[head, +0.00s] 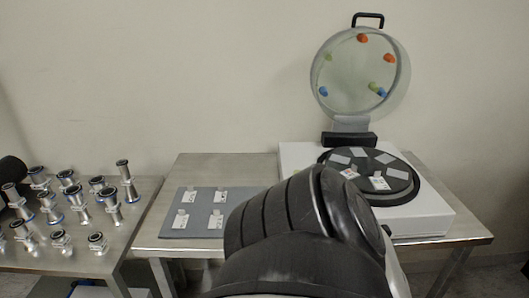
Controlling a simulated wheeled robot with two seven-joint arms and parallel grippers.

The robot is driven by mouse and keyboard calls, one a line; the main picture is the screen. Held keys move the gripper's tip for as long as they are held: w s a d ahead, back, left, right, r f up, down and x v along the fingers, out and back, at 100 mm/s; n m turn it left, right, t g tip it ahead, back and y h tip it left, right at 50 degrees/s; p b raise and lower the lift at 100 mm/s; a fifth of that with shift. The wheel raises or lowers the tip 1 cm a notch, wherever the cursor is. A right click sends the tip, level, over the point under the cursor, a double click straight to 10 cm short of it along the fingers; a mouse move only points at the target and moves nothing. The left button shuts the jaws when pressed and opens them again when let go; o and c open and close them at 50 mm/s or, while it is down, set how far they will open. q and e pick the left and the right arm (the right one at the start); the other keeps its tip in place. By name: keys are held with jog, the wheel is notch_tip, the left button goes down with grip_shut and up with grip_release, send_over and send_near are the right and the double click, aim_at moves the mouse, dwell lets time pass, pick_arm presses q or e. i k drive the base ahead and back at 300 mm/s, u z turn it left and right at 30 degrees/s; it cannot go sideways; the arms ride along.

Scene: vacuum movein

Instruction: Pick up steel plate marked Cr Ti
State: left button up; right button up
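Several small steel plates with white labels lie on a flat grey board (202,219) on the middle table, such as the upper left plate (190,195) and the lower left plate (181,221). More plates lie on the round black disc (398,174) of the white machine; a labelled plate (379,183) is near its front. The label text is too small to read, so I cannot tell which plate is Cr Ti. My black arm link fills the lower middle and may hide part of the board and machine. Neither gripper's fingers show.
The white machine (425,219) has its round clear lid (350,75) standing open, with coloured knobs. The left table (75,262) carries several metal flanged fittings (76,199). A gap separates the two tables. A dark rounded shape (12,170) shows at the left edge.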

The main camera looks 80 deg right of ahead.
aim_at(379, 182)
jog(key=k, duration=1.15)
jog(key=z, duration=0.4)
